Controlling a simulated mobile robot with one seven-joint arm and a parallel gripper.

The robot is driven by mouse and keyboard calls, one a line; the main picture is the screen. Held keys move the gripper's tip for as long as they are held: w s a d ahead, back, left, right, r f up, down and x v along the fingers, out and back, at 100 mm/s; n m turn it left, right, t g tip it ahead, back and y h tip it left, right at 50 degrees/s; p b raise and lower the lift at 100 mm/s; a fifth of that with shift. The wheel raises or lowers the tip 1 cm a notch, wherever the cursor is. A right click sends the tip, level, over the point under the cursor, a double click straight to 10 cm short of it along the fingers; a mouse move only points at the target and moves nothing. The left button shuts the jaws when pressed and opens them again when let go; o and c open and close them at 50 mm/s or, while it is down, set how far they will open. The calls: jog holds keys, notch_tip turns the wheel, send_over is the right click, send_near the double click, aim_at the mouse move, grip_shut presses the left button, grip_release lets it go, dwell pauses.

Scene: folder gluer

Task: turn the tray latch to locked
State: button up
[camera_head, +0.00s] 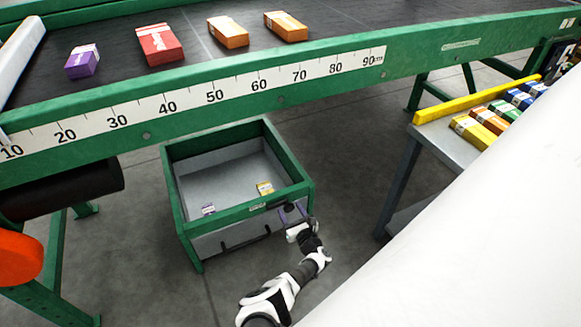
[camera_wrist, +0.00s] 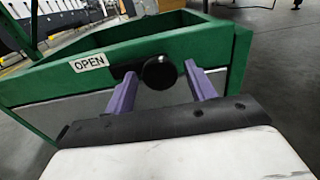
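The tray (camera_head: 177,197) is a green-rimmed box with grey walls, standing under the conveyor. The tray latch (camera_wrist: 160,72) is a round black knob with a dark bar pointing left, on the green front rim near its right end. A white "OPEN" label (camera_wrist: 89,63) sits left of it. My gripper (camera_wrist: 163,78) has two purple fingers, which stand apart on either side of the knob, with gaps visible between. In the head view my gripper (camera_head: 294,214) is at the tray's front right corner and hides most of the latch.
A black handle (camera_head: 245,239) is on the tray's front. The green conveyor with a ruler (camera_head: 200,98) runs above. A grey table (camera_head: 440,140) with several boxes stands at right.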

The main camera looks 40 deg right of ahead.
grip_shut()
